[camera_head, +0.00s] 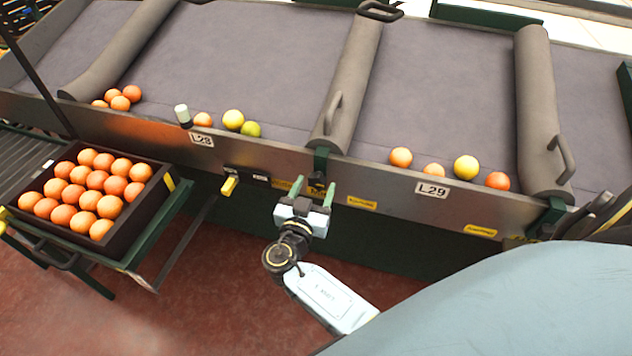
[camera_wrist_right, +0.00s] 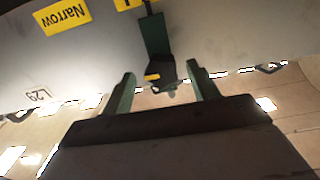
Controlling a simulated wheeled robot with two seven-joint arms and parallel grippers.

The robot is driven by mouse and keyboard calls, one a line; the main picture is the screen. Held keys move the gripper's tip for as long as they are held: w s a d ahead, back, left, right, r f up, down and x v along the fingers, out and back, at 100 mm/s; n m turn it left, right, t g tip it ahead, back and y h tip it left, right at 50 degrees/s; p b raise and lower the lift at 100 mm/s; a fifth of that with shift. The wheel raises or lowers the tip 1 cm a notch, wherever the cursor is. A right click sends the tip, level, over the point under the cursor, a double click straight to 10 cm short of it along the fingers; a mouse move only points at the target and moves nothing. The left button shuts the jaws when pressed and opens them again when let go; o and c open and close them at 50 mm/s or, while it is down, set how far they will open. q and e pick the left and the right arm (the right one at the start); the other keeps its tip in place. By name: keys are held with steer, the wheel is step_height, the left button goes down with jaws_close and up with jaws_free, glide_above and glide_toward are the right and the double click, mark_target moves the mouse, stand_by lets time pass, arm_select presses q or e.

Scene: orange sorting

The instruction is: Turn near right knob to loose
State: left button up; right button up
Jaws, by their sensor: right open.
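My right gripper (camera_head: 314,188) is open below the front rail, its two green fingers pointing at the dark knob (camera_head: 317,180) under the middle divider. In the right wrist view the knob (camera_wrist_right: 167,70) hangs from a dark green bracket and carries a small yellow mark. There it shows between the two spread fingertips of the right gripper (camera_wrist_right: 163,80), with a gap on each side. I cannot tell how deep it lies between them. My left gripper is not in view.
A yellow handle (camera_head: 229,186) sticks out from the rail left of the gripper. A crate of oranges (camera_head: 150,199) stands on a green stand at the left. Grey dividers (camera_head: 350,75) split the belt, and several fruits lie along its near edge.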

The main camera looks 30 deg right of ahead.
steer(key=shift+x, duration=0.9)
